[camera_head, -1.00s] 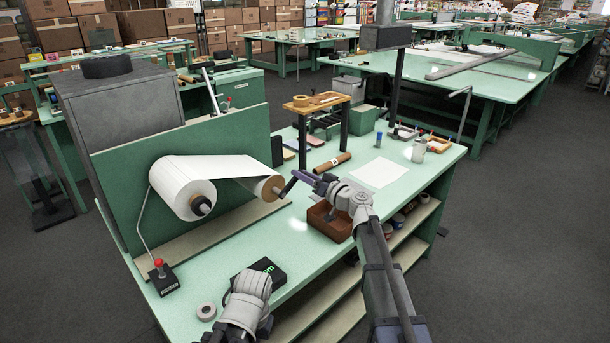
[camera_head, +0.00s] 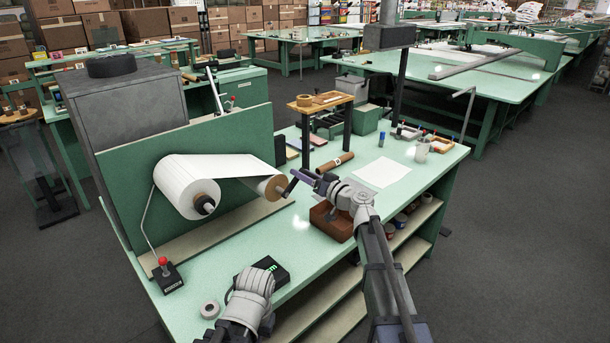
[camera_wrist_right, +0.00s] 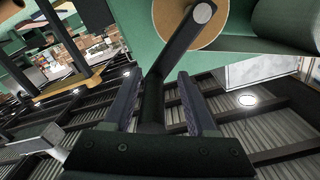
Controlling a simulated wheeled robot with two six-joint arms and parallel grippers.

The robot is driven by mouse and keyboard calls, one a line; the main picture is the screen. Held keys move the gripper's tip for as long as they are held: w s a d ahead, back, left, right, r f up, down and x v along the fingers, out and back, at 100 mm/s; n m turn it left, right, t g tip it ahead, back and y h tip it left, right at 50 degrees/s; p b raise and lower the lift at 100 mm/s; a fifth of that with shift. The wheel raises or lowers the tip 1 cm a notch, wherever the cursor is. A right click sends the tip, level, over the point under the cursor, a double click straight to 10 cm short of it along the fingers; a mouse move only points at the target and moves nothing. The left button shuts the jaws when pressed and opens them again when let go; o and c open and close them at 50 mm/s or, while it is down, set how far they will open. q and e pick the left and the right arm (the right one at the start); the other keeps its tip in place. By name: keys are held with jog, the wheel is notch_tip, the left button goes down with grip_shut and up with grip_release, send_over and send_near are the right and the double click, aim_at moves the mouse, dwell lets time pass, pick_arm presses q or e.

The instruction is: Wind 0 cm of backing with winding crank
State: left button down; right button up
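The winding crank (camera_head: 290,187) is a dark arm on the end of the small roll (camera_head: 270,187) at the green panel's right edge. A white sheet of backing (camera_head: 232,167) spans from the large white roll (camera_head: 180,190) to this small roll. My right gripper (camera_head: 304,177) is at the crank. In the right wrist view, the crank's arm (camera_wrist_right: 180,45) slants down from the roll's wooden end to a dark handle (camera_wrist_right: 151,112) between the two fingers. The fingers are apart, with gaps on both sides of the handle. My left gripper (camera_head: 212,334) is at the bottom edge, its fingers not discernible.
A red-knobbed lever box (camera_head: 167,275) and a black device with green digits (camera_head: 264,268) stand on the green bench. A tape ring (camera_head: 209,309) lies near the front edge. A brown box (camera_head: 330,222) sits below my right gripper. A white sheet (camera_head: 382,172) lies farther right.

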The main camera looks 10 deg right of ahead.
jog(key=shift+w+d, duration=0.1)
jog(key=v, duration=0.7)
jog(key=shift+s+d, duration=0.2)
jog(key=shift+s, duration=0.15)
